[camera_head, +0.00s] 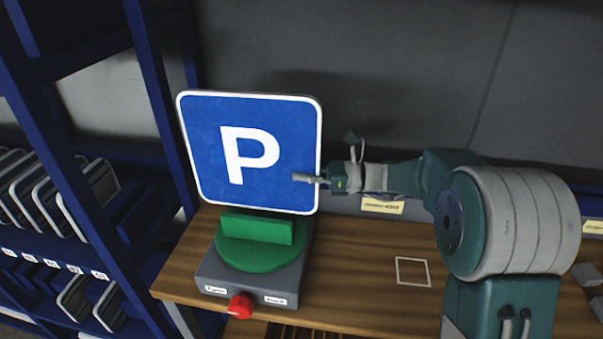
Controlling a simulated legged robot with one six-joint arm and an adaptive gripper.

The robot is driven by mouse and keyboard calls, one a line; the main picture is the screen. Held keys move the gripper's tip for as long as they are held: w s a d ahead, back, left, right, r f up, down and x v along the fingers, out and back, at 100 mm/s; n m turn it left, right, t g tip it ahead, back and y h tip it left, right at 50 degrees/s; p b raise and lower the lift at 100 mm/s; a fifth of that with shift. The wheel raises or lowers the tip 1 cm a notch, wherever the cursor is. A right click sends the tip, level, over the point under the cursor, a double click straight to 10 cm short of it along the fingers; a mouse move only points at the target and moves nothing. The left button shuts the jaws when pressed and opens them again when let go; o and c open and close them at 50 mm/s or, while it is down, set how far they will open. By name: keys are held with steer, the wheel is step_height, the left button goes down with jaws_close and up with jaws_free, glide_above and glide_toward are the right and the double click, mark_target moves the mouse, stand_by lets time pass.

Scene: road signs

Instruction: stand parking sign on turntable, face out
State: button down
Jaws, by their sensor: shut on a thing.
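The parking sign (279,124) is a blue square with a white border and a white P. It stands upright, face toward the camera, above and behind the green turntable (252,258). The turntable has a raised green block and sits on a grey base. The sign's lower edge passes behind the block, and I cannot tell whether it rests in the turntable. My gripper (318,180) is at the sign's right edge, shut on it. One finger shows in front of the face; the other is hidden behind the sign.
A red knob (240,306) sits on the front of the base, between white labels. A white square outline (412,272) marks the wooden bench (350,270), clear around it. A blue rack (150,90) with several signs stands at left. A grey wall is behind.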

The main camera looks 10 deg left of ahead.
mark_target(313, 204)
steer(key=shift+f, duration=3.9)
steer(key=c, duration=0.7)
jaws_free()
steer(key=shift+f, duration=0.1)
steer(key=shift+d, duration=0.1)
steer(key=w+d, duration=0.1)
steer(key=d, duration=1)
steer(key=shift+w+d+f, duration=0.15)
steer(key=shift+w+d, duration=0.05)
steer(key=shift+d, duration=0.2)
steer(key=shift+a, duration=0.1)
